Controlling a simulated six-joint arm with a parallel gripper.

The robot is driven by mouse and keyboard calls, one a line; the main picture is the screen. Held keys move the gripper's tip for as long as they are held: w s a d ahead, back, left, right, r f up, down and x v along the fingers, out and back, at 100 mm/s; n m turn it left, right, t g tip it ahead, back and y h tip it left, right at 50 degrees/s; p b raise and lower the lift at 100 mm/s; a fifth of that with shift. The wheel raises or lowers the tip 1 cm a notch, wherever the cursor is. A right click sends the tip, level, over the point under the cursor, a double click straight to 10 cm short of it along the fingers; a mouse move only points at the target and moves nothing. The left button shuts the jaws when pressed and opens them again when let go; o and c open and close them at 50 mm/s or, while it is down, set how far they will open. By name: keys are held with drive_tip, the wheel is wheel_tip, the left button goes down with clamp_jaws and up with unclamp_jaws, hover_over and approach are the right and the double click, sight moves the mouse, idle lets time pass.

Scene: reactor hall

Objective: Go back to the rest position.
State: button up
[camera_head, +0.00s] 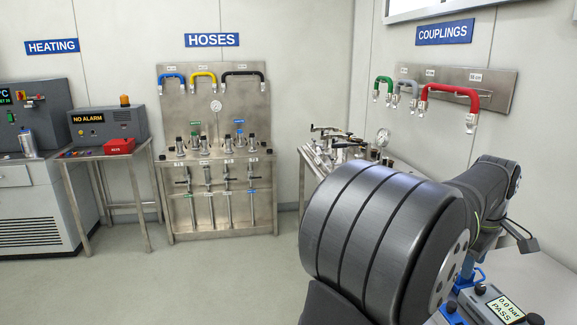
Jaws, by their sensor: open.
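My own arm (385,240) fills the lower right of the head view, with a large dark ribbed joint close to the camera. A further dark link (490,185) of mine reaches back to the right behind it. I cannot make out my gripper's fingers; the arm's end is hidden behind the big joint or out of the picture. I see nothing held.
A hose rack (217,140) with blue, yellow and black hoses stands at the back. A grey alarm console (108,125) is left of it. Green, grey and red hoses hang on the couplings panel (500,90). A small "0.0 bar PASS" display (504,308) sits lower right. The floor (235,280) is clear.

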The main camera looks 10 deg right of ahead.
drive_tip(key=shift+s+a+f+m+t+h, duration=0.15)
drive_tip(key=shift+s+a+f+m+h, duration=0.15)
drive_tip(key=shift+s+a+m, duration=0.25)
drive_tip(key=shift+s+a+f+m+t+h, duration=0.25)
drive_tip(key=shift+s+a+m+h, duration=0.1)
drive_tip(key=shift+a+m, duration=0.4)
drive_tip(key=shift+s+a+f+m+t+h, duration=0.1)
drive_tip(key=shift+s+a+f+m+h, duration=0.15)
drive_tip(key=shift+s+a+m, duration=0.35)
drive_tip(key=shift+w, duration=0.15)
drive_tip(key=shift+c, duration=0.5)
clamp_jaws()
drive_tip(key=m+t, duration=0.5)
drive_tip(key=m, duration=1)
approach(457, 314)
drive_tip(key=shift+y, duration=0.4)
drive_tip(key=x, duration=0.5)
drive_tip(key=shift+w+d+r, duration=0.1)
drive_tip(key=shift+d, duration=0.2)
